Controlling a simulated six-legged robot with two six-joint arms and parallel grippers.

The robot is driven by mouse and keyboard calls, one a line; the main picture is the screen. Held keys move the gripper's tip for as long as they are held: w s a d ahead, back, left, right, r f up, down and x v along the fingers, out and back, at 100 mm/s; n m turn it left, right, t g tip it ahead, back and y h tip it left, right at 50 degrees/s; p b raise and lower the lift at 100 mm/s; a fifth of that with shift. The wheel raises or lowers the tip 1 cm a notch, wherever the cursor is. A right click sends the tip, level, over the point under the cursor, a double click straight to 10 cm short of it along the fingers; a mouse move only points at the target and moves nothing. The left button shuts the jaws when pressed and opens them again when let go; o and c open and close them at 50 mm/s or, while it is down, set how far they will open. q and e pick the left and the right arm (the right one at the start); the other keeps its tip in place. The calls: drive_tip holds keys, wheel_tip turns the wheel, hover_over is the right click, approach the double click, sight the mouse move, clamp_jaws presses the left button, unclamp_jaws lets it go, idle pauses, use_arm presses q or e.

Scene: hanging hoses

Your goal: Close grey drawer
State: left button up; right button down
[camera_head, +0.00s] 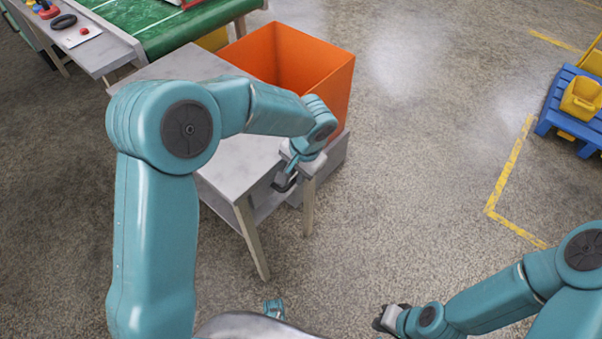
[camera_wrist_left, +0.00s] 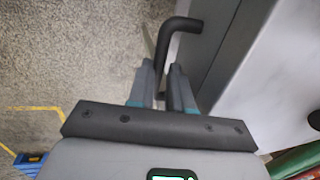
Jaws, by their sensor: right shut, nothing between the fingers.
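The grey table (camera_head: 219,165) stands left of centre in the head view. Its grey drawer front (camera_wrist_left: 216,60) appears in the left wrist view with a black bent handle (camera_wrist_left: 181,25). The handle also shows in the head view (camera_head: 286,184). My left gripper (camera_head: 287,173) is at this handle; in the left wrist view its fingers (camera_wrist_left: 162,72) are close together on either side of the bar. My arm and gripper hide part of the drawer, so how far it stands out is unclear. My right gripper (camera_head: 380,320) is shut and empty, low over the floor.
A green-topped table (camera_head: 165,33) is at the back left. A blue pallet (camera_head: 551,115) with yellow bins is at far right. The floor right of the table is clear.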

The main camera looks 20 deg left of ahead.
use_arm(q)
drive_tip(key=o, duration=0.3)
drive_tip(key=shift+a, duration=0.15)
drive_tip(key=s+d+r+p, duration=0.1)
drive_tip(key=d+r+p, duration=0.2)
drive_tip(key=r, duration=1.3)
drive_tip(key=shift+p, duration=0.45)
drive_tip(key=s+d+f+g+h, duration=0.1)
drive_tip(key=s+d+f+h, duration=0.15)
drive_tip(key=f, duration=1.05)
drive_tip(key=s+f+n+h, duration=0.4)
drive_tip(key=s+f+n, duration=0.2)
drive_tip(key=s+f, duration=1.2)
wheel_tip(320, 180, up, 14)
drive_tip(key=p, duration=1.4)
drive_tip(key=shift+s+d+t, duration=0.2)
drive_tip(key=shift+s+t, duration=0.05)
drive_tip(key=shift+t, duration=0.05)
